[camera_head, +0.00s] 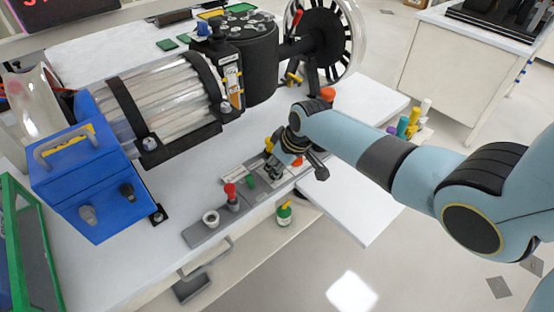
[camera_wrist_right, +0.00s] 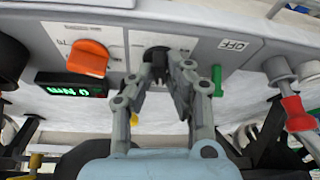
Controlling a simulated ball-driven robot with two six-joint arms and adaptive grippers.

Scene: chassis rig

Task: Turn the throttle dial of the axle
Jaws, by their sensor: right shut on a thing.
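A grey control panel (camera_head: 205,233) runs along the front edge of the white table. My right gripper (camera_head: 276,170) reaches down to it from the right. In the right wrist view the fingers (camera_wrist_right: 162,66) are shut on a small dark dial (camera_wrist_right: 155,53) on the panel face. The fingertips cover most of this dial, so its pointer is hidden. I take it for the throttle dial, though I cannot read its label. An orange knob (camera_wrist_right: 88,57) sits to its left, above a display with green digits (camera_wrist_right: 70,90). My left gripper is not in view.
A red-handled lever (camera_head: 231,194) and a green button (camera_head: 251,182) stand left of my gripper. Behind are a blue box (camera_head: 85,180), a clear ribbed cylinder (camera_head: 165,95) and a spoked wheel (camera_head: 325,40).

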